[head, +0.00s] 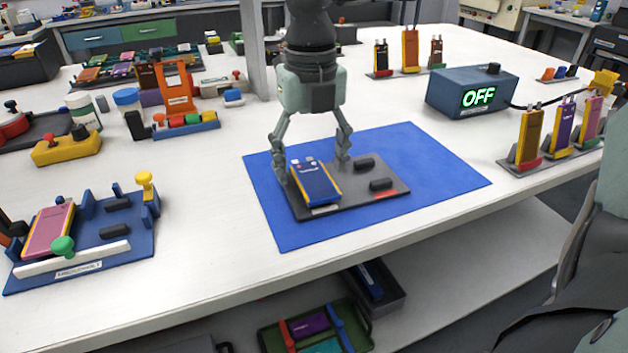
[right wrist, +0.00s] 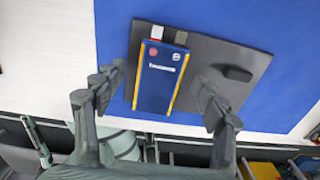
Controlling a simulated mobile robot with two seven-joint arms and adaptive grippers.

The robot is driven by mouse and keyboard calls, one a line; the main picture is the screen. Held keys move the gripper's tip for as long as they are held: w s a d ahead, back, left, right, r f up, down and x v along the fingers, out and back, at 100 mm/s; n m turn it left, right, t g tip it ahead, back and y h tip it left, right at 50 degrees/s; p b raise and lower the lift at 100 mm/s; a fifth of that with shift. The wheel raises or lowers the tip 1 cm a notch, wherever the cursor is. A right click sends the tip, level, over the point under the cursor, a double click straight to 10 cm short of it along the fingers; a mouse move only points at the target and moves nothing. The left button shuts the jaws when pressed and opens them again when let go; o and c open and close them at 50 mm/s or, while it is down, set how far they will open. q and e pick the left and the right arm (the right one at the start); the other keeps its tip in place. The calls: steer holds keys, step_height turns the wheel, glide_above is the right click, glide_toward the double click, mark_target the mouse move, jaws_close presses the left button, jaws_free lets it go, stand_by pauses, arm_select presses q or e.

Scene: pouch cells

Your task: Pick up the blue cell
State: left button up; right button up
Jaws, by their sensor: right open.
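The blue cell (head: 316,184), with yellow edges and tabs at its far end, lies on a dark grey plate (head: 340,207) on the blue mat (head: 440,170). My right gripper (head: 313,168) points down over it, open, one finger on each side of the cell. The left finger is close to the cell's left edge; the right finger stands farther off its right side. In the right wrist view the cell (right wrist: 159,78) lies between the open fingers (right wrist: 160,88), with gaps on both sides. My left gripper is out of view.
Two black blocks (head: 381,184) sit on the plate right of the cell. A blue fixture with a pink cell (head: 50,230) stands at left. A blue box reading OFF (head: 470,92) and upright cells (head: 529,135) stand at right. The mat's right part is clear.

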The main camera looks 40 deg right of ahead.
steer(key=shift+f+b, duration=0.2)
steer(key=shift+b, duration=0.25)
steer(key=shift+c, duration=0.5)
steer(key=c, duration=1.1)
steer(key=shift+r, duration=0.1)
